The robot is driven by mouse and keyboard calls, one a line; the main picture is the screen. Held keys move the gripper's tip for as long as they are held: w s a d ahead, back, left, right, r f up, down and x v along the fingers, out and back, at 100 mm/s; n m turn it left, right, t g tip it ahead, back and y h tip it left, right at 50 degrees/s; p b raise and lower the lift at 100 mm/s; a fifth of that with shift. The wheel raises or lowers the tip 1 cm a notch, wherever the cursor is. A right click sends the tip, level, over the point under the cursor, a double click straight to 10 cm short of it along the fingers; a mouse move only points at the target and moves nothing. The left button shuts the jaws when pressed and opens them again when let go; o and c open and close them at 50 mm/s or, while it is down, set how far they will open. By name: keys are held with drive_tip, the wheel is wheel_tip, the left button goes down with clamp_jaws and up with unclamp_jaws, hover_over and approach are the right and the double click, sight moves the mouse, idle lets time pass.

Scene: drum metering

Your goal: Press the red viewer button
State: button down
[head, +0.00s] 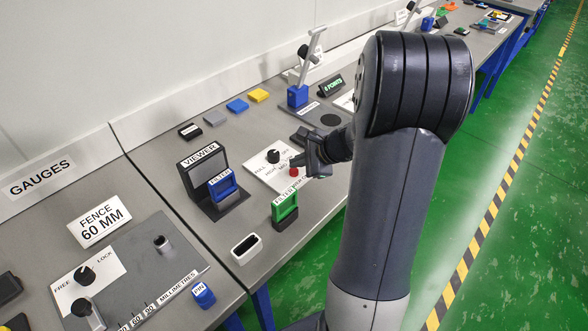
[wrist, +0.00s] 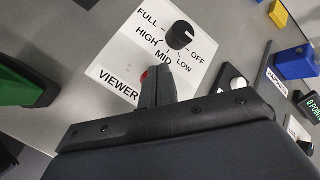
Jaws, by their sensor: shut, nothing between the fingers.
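The red viewer button (head: 293,171) sits on a white panel (head: 265,170) with a black knob (head: 273,156). In the wrist view only a sliver of the red button (wrist: 144,76) shows beside the fingers, which hide the rest. My gripper (head: 299,162) is shut and empty, with its fingertips right at the button. The wrist view also shows the shut gripper (wrist: 157,80) over the panel's VIEWER end. I cannot tell whether the fingertips touch the button.
The dark viewer stand (head: 205,165) with a blue filter frame (head: 223,186) is left of the panel. A green filter frame (head: 285,204) stands in front. A blue block with a lever (head: 298,96) rises behind. Free bench lies left of the stand.

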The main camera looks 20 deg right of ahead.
sight(298, 171)
drive_tip(key=shift+f+b, duration=0.35)
drive_tip(key=shift+f, duration=0.2)
idle(0.4)
drive_tip(key=shift+r+p, duration=0.3)
drive_tip(key=shift+r, duration=0.35)
wheel_tip(298, 171, up, 6)
drive_tip(key=p, duration=0.4)
drive_tip(key=shift+p, duration=0.4)
